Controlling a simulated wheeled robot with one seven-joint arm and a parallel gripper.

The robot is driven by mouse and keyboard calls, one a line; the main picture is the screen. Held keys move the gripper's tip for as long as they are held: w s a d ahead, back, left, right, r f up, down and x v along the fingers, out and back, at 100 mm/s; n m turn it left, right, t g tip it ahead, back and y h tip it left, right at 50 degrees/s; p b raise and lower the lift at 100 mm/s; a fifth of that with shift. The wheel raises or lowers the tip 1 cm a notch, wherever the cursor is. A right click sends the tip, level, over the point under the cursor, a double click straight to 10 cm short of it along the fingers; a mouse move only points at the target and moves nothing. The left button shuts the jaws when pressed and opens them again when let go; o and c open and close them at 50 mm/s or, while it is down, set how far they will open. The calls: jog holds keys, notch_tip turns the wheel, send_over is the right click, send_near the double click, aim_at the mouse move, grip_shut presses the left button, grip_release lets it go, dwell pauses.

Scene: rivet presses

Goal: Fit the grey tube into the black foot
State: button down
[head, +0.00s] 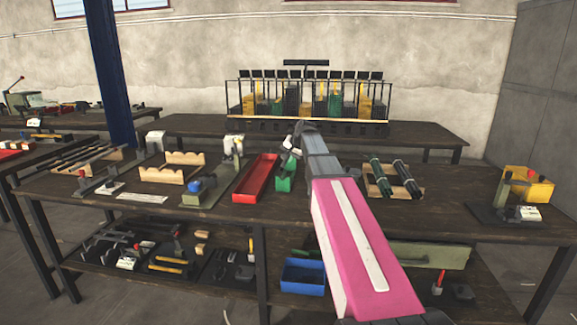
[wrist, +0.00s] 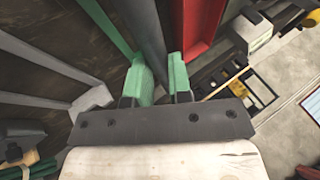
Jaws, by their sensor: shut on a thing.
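In the wrist view my gripper (wrist: 160,78) has two green finger pads closed on the grey tube (wrist: 148,28), which runs away from me between them. The tube lies between a green edge on its left and the red tray on its right. In the head view my gripper (head: 291,147) is low over the middle of the table, above the green tray (head: 285,183); my arm hides part of that area, and I cannot make out the tube there. I cannot single out the black foot in either view.
A long red tray (head: 255,178) lies left of the green tray. A wooden rack (head: 378,189) with dark green tubes stands to the right. Wooden cradles (head: 171,169) are at the left.

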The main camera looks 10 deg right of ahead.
jog(key=shift+w+d+f, duration=0.1)
jog(key=shift+f, duration=1.8)
jog(key=shift+f, duration=0.1)
jog(key=c, duration=1)
grip_release()
jog(key=shift+c, duration=0.2)
jog(key=shift+f, duration=0.1)
jog(key=v, duration=1)
jog(key=shift+o, duration=0.5)
jog(key=shift+s+d+r, duration=0.1)
jog(key=shift+s+r, duration=0.15)
jog(key=shift+r, duration=0.1)
